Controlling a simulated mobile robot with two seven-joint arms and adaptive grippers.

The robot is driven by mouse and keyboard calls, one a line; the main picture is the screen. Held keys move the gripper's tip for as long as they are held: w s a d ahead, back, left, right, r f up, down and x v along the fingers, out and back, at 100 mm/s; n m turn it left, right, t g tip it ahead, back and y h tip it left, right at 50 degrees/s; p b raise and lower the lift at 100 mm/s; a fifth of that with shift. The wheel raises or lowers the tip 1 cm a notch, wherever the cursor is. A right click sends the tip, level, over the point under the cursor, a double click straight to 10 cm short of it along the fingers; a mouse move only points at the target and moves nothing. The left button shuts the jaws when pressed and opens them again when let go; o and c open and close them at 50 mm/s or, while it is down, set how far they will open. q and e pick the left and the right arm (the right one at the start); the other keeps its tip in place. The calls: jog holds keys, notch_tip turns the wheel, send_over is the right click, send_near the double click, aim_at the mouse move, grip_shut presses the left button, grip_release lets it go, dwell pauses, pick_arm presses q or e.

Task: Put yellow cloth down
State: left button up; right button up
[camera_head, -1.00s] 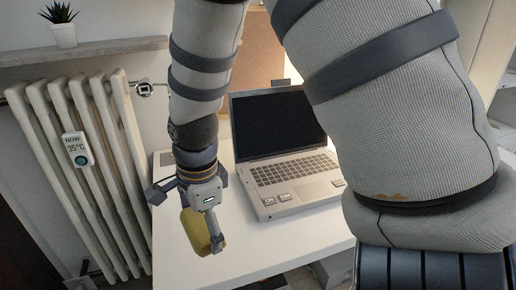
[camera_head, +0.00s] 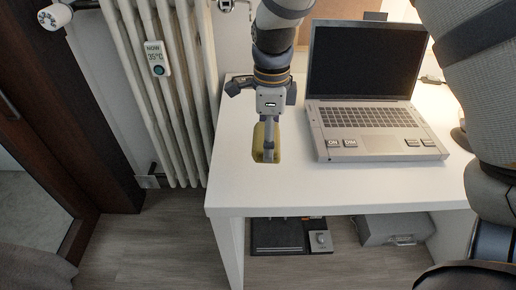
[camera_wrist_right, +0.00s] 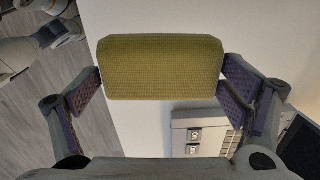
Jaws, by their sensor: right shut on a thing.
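The yellow cloth (camera_head: 258,141) is a folded, block-like pad at the left part of the white desk (camera_head: 300,188), left of the laptop. In the right wrist view the cloth (camera_wrist_right: 160,68) spans the space between the two fingers. My right gripper (camera_head: 268,150) points down and is shut on the cloth; it also shows in the right wrist view (camera_wrist_right: 162,80). The cloth is over the desk top, but I cannot tell whether it touches the surface. My left gripper is not in view.
An open laptop (camera_head: 370,120) stands on the desk right of the cloth. A white radiator (camera_head: 160,95) is left of the desk. Below the desk are a black device (camera_head: 277,236) and a grey box (camera_head: 393,229). The desk's front strip is clear.

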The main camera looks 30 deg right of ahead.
aim_at(263, 141)
jog(key=w+f, duration=0.2)
jog(key=f, duration=0.1)
jog(key=w+f, duration=0.1)
jog(key=shift+d+f+b, duration=0.2)
jog(key=shift+d+b, duration=0.05)
jog(key=shift+b, duration=0.1)
jog(key=f, duration=0.3)
jog(key=shift+w+f, duration=0.1)
jog(key=shift+w, duration=0.2)
jog(key=shift+c, duration=0.5)
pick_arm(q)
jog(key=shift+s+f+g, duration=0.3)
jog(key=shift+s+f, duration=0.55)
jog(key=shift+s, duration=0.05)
pick_arm(e)
jog(key=o, duration=0.9)
jog(key=shift+f, duration=0.1)
jog(key=shift+o, duration=0.2)
